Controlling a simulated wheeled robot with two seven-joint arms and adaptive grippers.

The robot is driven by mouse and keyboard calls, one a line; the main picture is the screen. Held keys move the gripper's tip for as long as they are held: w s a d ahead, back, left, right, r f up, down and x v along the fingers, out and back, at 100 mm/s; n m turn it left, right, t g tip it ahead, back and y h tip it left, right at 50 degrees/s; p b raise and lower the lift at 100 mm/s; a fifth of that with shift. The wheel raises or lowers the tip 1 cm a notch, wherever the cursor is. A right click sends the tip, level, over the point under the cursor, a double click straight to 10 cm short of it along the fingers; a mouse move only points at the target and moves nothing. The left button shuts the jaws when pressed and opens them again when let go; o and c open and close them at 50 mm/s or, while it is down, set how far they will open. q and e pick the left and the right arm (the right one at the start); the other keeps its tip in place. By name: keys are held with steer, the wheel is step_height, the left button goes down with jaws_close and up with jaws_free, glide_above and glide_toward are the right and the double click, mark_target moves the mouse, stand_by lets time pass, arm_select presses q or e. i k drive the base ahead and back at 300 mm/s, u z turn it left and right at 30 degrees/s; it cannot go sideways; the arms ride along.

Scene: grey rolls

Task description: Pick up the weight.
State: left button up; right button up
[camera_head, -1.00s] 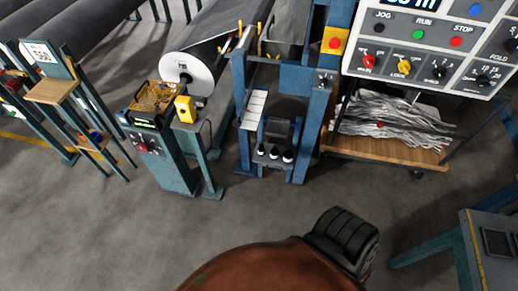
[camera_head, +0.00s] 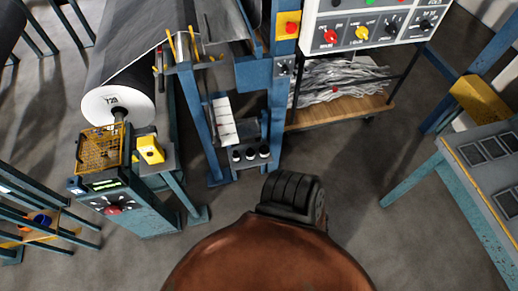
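I cannot single out the weight with certainty. Several small dark pieces with pale tops (camera_head: 250,154) stand in a row on a low ledge of the blue frame (camera_head: 277,110). The basket sits on a blue-green stand (camera_head: 140,212) with a lit green display. Neither of my grippers shows; a brown rounded shape and a black ribbed part fill the bottom middle.
A dark roll with a white end (camera_head: 118,106) lies at upper left. A control panel (camera_head: 370,24) hangs above a wooden-decked cart (camera_head: 340,112) of grey strips. A blue-green desk (camera_head: 480,185) stands at right.

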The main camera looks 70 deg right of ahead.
mark_target(264, 151)
steer(key=z, duration=0.5)
steer(key=i, duration=0.75)
steer(key=z, duration=0.85)
